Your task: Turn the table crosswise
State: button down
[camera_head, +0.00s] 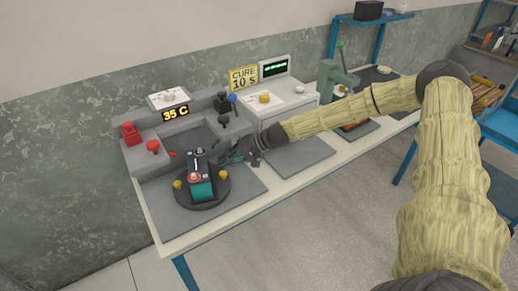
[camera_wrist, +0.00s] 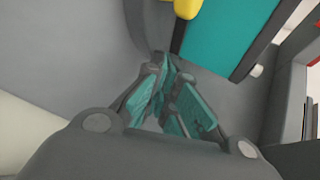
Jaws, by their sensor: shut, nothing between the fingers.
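The round dark turntable (camera_head: 221,191) lies on a grey mat at the near left end of the workbench. A dark and teal block (camera_head: 202,191) with a red round part sits on it, its long side running roughly from front to back. Yellow knobs stand at the turntable's left (camera_head: 178,184) and right (camera_head: 223,175) edges. My gripper (camera_head: 231,158) is shut and empty, just behind and right of the turntable. In the wrist view the teal finger pads (camera_wrist: 172,92) are together, with a yellow knob (camera_wrist: 187,7) and the teal block (camera_wrist: 228,30) just beyond. Contact cannot be told.
Behind the turntable stands a grey fixture with a red knob (camera_head: 153,146), dark levers (camera_head: 224,120) and a "35 C" display (camera_head: 175,114). A white box (camera_head: 283,98) with a "CURE 10 S" sign (camera_head: 243,78) stands right of it. The grey mat's front corner (camera_head: 245,190) is clear.

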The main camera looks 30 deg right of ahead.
jog(key=d, duration=0.1)
jog(key=s+d, duration=0.1)
jog(key=s+d+b, duration=0.1)
jog(key=d, duration=0.1)
jog(key=shift+r, duration=0.2)
jog(key=s+d+r+g+b, duration=0.1)
jog(key=s+d+r+b, duration=0.1)
jog(key=s+d+r, duration=0.1)
jog(key=shift+s+d+r+h, duration=0.2)
jog(key=shift+d+r+h, duration=0.1)
jog(key=shift+d+r, duration=0.65)
dwell(0.3)
jog(key=shift+a+n, duration=0.1)
jog(key=shift+n, duration=0.2)
jog(key=shift+w+r+h+b, duration=0.1)
jog(key=shift+r+h+b, duration=0.2)
jog(key=shift+b, duration=0.05)
jog(key=shift+w+d+r+g+h+b, duration=0.1)
jog(key=shift+d+r+g+h+b, duration=0.15)
jog(key=shift+r+b, duration=0.2)
